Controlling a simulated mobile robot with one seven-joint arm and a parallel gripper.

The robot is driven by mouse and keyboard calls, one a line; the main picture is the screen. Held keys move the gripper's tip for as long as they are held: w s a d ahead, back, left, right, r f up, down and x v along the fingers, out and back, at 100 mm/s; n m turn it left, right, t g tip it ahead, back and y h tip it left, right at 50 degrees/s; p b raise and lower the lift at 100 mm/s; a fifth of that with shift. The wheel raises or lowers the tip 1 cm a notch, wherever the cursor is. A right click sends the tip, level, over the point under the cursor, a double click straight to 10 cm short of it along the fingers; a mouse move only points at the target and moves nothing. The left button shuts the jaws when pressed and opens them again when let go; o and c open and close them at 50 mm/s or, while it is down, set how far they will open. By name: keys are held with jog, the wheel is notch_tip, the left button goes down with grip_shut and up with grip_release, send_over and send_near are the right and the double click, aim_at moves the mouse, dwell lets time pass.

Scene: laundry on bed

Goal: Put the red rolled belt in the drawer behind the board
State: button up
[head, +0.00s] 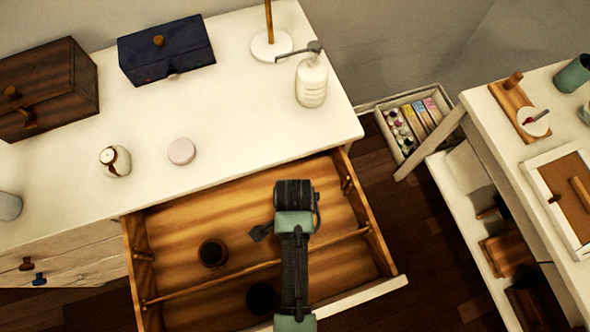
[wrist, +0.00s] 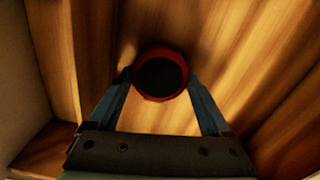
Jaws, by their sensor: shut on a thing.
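The red rolled belt (wrist: 161,96) is a round roll with a dark middle, held between the two fingertips of my gripper (wrist: 160,78) in the wrist view. In the head view my gripper (head: 293,200) is over the open drawer (head: 180,226), and my own arm hides the belt. The board (head: 205,285) is a thin wooden divider running across the drawer, and my gripper's end is on its far side, towards the dresser. I cannot tell whether the belt touches the drawer floor.
A dark roll (head: 212,253) lies behind the board and a black round thing (head: 262,298) lies in front of it. The dresser top (head: 235,125) holds a pump bottle (head: 312,82), a pink disc (head: 181,151) and boxes. A side table (head: 480,110) stands right.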

jog(key=shift+f, duration=0.15)
